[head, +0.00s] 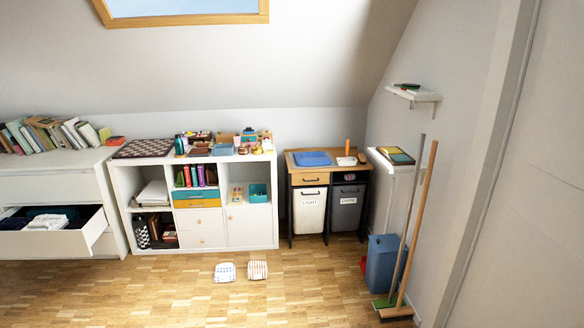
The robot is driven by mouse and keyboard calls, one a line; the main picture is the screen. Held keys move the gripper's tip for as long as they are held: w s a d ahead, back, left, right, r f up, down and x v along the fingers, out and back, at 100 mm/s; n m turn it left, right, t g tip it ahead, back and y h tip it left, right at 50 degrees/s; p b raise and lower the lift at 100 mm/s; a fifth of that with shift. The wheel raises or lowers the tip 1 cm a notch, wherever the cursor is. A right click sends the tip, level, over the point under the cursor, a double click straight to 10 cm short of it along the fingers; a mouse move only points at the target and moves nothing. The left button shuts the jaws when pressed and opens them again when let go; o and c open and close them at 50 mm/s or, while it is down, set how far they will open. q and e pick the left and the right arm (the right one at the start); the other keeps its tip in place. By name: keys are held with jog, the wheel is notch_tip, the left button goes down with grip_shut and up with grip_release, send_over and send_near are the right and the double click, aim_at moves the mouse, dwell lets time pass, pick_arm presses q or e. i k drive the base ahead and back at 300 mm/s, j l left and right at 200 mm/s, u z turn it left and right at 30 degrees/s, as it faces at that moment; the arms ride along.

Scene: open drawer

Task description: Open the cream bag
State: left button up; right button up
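The cream bag (309,218), with a label that seems to read "LIGHT", hangs in the left half of a dark-framed stand with a wooden top (297,170). A dark handle shows at its upper front, and its front looks upright and closed. A grey bag (346,215) with a white label hangs right beside it. Neither of my grippers is in view.
Two folded cloths (225,272) (257,270) lie on the wooden floor, left of the stand. A white shelf unit (252,232) stands left of it. A blue bin (380,265) and brooms (413,225) stand at right. A drawer (92,232) is open at far left.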

aim_at(308, 203)
jog(key=i, duration=1.85)
